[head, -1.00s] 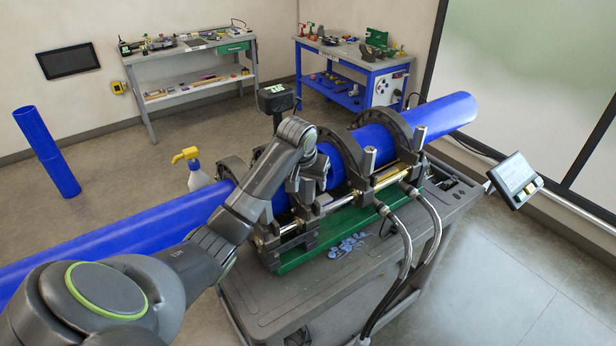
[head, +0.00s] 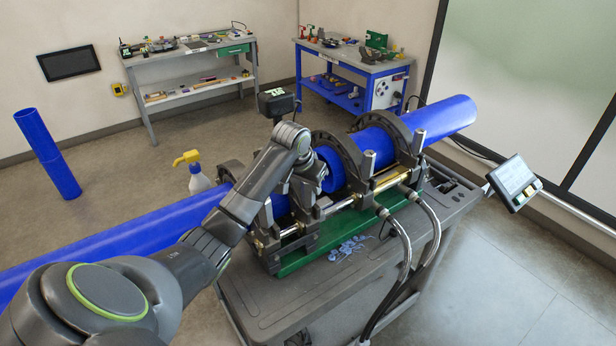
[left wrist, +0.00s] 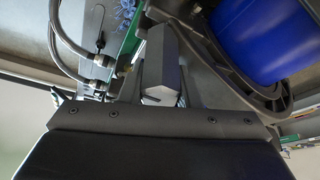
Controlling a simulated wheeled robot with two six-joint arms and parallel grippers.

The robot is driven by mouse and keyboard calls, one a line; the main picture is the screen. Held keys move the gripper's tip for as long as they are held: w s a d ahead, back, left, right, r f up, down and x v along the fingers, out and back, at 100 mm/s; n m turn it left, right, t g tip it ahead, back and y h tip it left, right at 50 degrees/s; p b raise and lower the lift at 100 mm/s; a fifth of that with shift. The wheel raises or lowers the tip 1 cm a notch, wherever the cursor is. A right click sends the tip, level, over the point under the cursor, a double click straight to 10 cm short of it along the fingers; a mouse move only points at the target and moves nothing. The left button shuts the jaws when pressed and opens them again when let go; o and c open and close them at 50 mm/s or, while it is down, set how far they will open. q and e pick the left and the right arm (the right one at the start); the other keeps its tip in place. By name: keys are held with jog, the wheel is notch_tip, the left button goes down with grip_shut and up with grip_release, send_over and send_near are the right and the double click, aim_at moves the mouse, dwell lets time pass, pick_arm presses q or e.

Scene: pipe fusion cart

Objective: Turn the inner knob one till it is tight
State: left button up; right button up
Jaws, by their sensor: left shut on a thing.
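My left gripper (head: 312,208) is down at the front of the pipe fusion clamp, beside the blue pipe (head: 334,172). In the left wrist view, a grey block-shaped knob (left wrist: 161,66) sits between its two fingers (left wrist: 160,80), and the gripper is shut on it. In the head view my wrist and gripper hide this knob. Two other upright grey knobs stand on the clamps to the right, one nearer (head: 368,163) and one farther (head: 418,142). My right gripper is not in view.
The clamp stands on a green base (head: 300,258) on a grey cart (head: 265,305). Hydraulic hoses (head: 405,250) hang at its front right. Blue shavings (head: 348,247) lie on the cart. A spray bottle (head: 197,178) is behind the pipe, and a tilted screen (head: 513,182) is at the right.

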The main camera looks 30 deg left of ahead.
pick_arm(q)
jog(key=shift+m, duration=0.3)
jog(key=shift+m+h, duration=0.6)
jog(key=shift+m, duration=0.5)
jog(key=o, duration=2)
jog(key=shift+d+r, duration=0.2)
jog(key=shift+d, duration=0.15)
jog(key=shift+o, duration=0.2)
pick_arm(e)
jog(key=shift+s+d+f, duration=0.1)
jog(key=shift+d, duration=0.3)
pick_arm(q)
jog(key=shift+a, duration=0.15)
